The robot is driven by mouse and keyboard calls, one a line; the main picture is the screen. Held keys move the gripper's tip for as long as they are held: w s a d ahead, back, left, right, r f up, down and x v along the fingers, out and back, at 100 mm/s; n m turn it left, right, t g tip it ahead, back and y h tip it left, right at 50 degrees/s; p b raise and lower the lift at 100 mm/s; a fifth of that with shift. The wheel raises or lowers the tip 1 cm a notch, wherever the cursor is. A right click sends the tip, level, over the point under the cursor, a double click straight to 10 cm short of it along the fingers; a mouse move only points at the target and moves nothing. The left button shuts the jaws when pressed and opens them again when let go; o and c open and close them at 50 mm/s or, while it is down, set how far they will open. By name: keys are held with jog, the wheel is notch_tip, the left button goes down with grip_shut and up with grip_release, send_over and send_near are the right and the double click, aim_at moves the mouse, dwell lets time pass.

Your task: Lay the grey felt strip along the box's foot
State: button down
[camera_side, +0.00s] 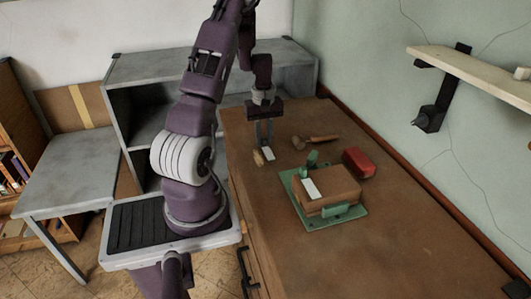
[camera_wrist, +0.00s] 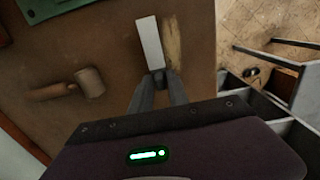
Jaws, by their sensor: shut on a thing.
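My gripper (camera_side: 267,143) points down over the wooden bench top. It is shut on one end of a pale grey strip, which I take to be the felt strip (camera_side: 268,154). In the wrist view the strip (camera_wrist: 150,42) reaches out flat from my fingertips (camera_wrist: 158,78). I cannot tell whether it touches the bench. The brown box (camera_side: 338,188) lies on a green base plate (camera_side: 345,221), to the right of and nearer than my gripper. A white strip (camera_side: 311,188) lies on the box's top. The box's foot is partly hidden by green pieces.
A small light wooden piece (camera_wrist: 173,42) lies right beside the held strip. A wooden mallet (camera_side: 318,141) lies to the right of my gripper. A red block (camera_side: 358,163) sits behind the box. The bench's near right part is clear. A shelf (camera_side: 478,75) juts from the wall.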

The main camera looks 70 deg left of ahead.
jog(key=shift+r, duration=1.75)
jog(key=shift+r, duration=0.15)
notch_tip(320, 180, up, 12)
jog(key=w+d+f, duration=0.1)
jog(key=w+d, duration=0.3)
jog(key=d, duration=0.3)
jog(key=w+d+f, duration=0.2)
jog(key=w+d, duration=0.3)
jog(key=d, duration=0.2)
jog(key=w+d+f, duration=0.1)
jog(key=w+d, duration=0.4)
jog(key=d, duration=0.2)
jog(key=shift+d+f, duration=0.4)
jog(key=shift+f, duration=0.3)
